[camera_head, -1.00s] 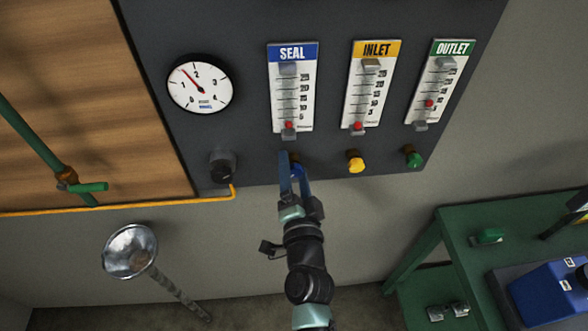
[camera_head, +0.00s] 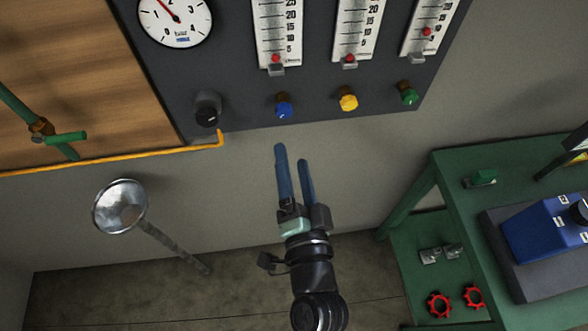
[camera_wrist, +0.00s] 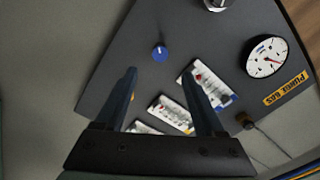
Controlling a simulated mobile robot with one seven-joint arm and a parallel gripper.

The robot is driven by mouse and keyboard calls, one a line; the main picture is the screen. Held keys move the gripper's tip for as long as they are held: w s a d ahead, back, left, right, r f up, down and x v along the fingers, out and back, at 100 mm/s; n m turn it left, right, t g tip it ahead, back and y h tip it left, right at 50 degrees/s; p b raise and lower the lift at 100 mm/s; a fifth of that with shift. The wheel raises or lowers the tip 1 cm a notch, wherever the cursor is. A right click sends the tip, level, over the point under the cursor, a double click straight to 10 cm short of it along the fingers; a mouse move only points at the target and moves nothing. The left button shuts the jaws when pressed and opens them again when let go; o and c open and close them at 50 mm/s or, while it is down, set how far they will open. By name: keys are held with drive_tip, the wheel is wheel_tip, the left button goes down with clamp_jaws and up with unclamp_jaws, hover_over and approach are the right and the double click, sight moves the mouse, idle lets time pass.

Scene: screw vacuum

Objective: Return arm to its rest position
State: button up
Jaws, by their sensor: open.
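My gripper (camera_head: 293,172) is open and empty in the head view, its two blue fingers apart and pointing up toward the dark panel. It is below the panel's lower edge, clear of the blue knob (camera_head: 283,106). In the wrist view my gripper (camera_wrist: 163,92) shows its two dark fingers spread, with nothing between them touching. The blue knob also shows in the wrist view (camera_wrist: 159,52), beyond the fingertips. My arm runs down from the gripper to the bottom of the head view.
The panel (camera_head: 240,60) carries a gauge (camera_head: 175,18), flow meters, a black knob (camera_head: 207,112), a yellow knob (camera_head: 348,100) and a green knob (camera_head: 409,93). A green table (camera_head: 455,180) stands right. Floor and wall around my gripper look free.

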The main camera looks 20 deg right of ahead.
drive_tip(key=shift+s+a, duration=0.1)
drive_tip(key=shift+s, duration=0.2)
idle(0.4)
drive_tip(key=w+a+r+n+t+y, duration=0.1)
drive_tip(key=w+a+r+n+t, duration=0.15)
drive_tip(key=r, duration=0.55)
drive_tip(key=w+a+r+n+t+y, duration=0.1)
drive_tip(key=w+a+r+n+y, duration=0.15)
drive_tip(key=r, duration=0.55)
drive_tip(key=w+a+r+n+t+y, duration=0.1)
drive_tip(key=w+a+r+n+t, duration=0.15)
drive_tip(key=r, duration=0.55)
drive_tip(key=s+a+r+n+t, duration=0.2)
drive_tip(key=s+r+n, duration=0.1)
drive_tip(key=r, duration=1)
drive_tip(key=s+a+r+n+t, duration=0.2)
drive_tip(key=s+a+r+n, duration=0.1)
drive_tip(key=r, duration=0.9)
drive_tip(key=shift+s+r+n, duration=0.4)
drive_tip(key=shift+s+n, duration=0.15)
drive_tip(key=shift+s, duration=0.45)
drive_tip(key=shift+y, duration=0.25)
